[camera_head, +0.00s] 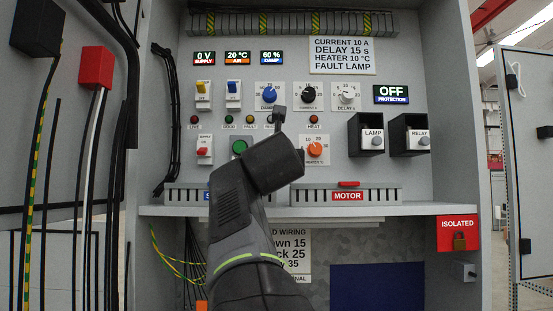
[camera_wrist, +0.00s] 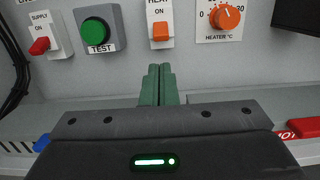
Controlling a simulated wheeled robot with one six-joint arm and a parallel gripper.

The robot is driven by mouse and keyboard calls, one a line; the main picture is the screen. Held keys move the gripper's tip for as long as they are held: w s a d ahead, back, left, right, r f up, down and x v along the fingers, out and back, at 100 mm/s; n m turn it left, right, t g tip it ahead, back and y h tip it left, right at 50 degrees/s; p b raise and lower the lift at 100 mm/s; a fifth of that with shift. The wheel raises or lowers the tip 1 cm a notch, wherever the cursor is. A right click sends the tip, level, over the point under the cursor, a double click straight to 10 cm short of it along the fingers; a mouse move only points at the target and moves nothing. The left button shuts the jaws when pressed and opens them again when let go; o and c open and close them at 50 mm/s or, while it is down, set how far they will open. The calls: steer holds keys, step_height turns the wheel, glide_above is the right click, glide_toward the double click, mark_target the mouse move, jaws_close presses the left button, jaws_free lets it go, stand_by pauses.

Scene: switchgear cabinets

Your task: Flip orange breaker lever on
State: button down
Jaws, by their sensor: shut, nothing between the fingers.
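The orange breaker lever (camera_wrist: 160,32) shows in the wrist view on a white plate marked HEAT and ON. It sits below the ON mark, at the lower end of the plate. In the head view my arm hides it. My gripper (camera_wrist: 157,72) is shut and empty, its green fingers pointing at the panel just below the orange lever. The fingertips look apart from the lever.
The green TEST button (camera_wrist: 96,32) and red SUPPLY lever (camera_wrist: 40,46) are left of the orange lever. The orange HEATER knob (camera_wrist: 228,16) is to its right. A ledge with a red MOTOR block (camera_head: 347,195) runs below. LAMP (camera_head: 372,138) and RELAY boxes stick out at right.

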steer(key=w+p, duration=0.1)
steer(key=w, duration=0.6)
steer(key=shift+r+p, duration=0.3)
steer(key=shift+r, duration=0.05)
